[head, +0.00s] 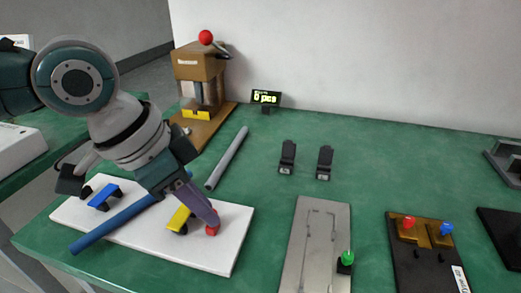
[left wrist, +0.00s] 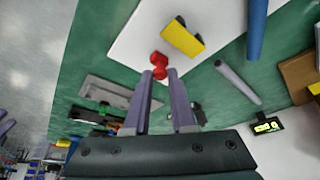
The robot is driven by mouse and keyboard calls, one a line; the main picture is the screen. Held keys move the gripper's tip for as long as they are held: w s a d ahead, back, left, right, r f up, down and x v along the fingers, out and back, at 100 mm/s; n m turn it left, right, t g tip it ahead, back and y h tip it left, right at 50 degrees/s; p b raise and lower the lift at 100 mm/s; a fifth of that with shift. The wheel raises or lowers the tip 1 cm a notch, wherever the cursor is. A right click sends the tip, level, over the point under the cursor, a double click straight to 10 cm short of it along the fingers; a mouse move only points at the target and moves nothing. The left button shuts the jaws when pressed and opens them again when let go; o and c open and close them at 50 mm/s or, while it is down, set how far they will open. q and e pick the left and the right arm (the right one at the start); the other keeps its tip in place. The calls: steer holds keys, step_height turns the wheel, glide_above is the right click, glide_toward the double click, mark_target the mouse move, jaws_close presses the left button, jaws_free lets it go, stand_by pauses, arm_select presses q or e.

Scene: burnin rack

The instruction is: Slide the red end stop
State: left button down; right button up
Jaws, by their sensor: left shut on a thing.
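The red end stop (head: 212,229) stands near the right part of the white board (head: 236,252). My left gripper (head: 211,217) reaches down to it from the upper left and is shut on it, hiding part of it. In the left wrist view the red end stop (left wrist: 157,62) shows at the tips of the fingers (left wrist: 163,78). A yellow block (head: 180,217) on a dark foot is just left of it. A blue block (head: 104,195) stands farther left on the board. My right gripper is not in view.
A blue rod (head: 122,225) lies across the board, passing behind my gripper. A grey rod (head: 227,158) lies behind. Two black clips (head: 287,157), a metal plate (head: 303,245) and a brown panel (head: 408,255) are to the right. A wooden press (head: 199,70) stands at the back.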

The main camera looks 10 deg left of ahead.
arm_select(q)
steer(key=shift+a, duration=0.5)
steer(key=c, duration=0.7)
jaws_free()
steer(key=shift+c, duration=0.2)
steer(key=p+v, duration=0.2)
steer(key=v, duration=0.8)
steer(key=shift+d, duration=0.1)
